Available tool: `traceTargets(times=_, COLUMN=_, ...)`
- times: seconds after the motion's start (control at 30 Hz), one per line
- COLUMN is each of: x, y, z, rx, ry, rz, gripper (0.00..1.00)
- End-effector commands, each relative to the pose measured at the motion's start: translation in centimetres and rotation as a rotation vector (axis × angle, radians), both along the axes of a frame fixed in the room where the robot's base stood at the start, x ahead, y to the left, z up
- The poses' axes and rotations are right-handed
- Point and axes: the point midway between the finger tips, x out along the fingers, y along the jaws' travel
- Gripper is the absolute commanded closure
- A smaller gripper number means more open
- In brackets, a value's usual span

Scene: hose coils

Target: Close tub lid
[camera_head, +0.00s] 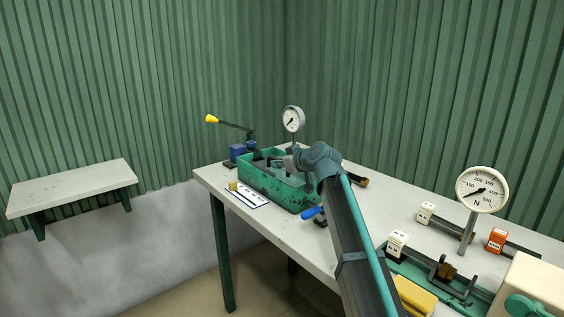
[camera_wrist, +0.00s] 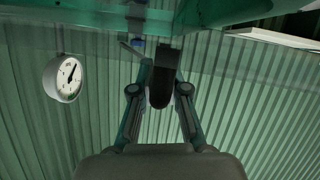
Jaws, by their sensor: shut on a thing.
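A green tub (camera_head: 272,194) stands on the bench at its far left, with its top open and dark things inside. My gripper (camera_head: 286,165) is over the tub's right rim, and my arm hides part of the tub's right side. In the wrist view my gripper (camera_wrist: 160,60) is shut on a dark piece with a rounded end (camera_wrist: 160,88). I cannot tell whether this piece is part of the lid. A green surface (camera_wrist: 225,12) crosses the top of that view, just beyond the fingertips. I cannot pick out the lid clearly.
A dial gauge (camera_head: 293,120) stands behind the tub. A yellow-knobbed lever (camera_head: 212,119) is at its left, and a white label card (camera_head: 248,195) lies in front. A larger gauge (camera_head: 482,190), an orange block (camera_head: 496,240) and a yellow block (camera_head: 415,297) are at the right.

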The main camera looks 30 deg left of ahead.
Motion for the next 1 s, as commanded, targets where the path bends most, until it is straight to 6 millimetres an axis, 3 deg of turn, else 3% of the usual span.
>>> traceTargets(times=0.27, x=-0.1, y=0.1, z=-0.5, rx=-0.012, ry=-0.029, rz=0.0, gripper=1.0)
traceTargets(times=0.3, x=-0.1, y=0.1, z=-0.5, rx=-0.012, ry=-0.028, rz=0.0, gripper=0.81)
traceTargets(times=0.43, x=-0.1, y=0.1, z=-0.5, rx=-0.012, ry=-0.027, rz=-0.001, gripper=0.61)
traceTargets(times=0.77, x=-0.2, y=-0.1, z=-0.4, rx=-0.012, ry=-0.027, rz=-0.001, gripper=0.61)
traceTargets(times=1.0, x=-1.3, y=-2.3, z=0.5, rx=-0.011, ry=-0.028, rz=-0.001, gripper=0.61)
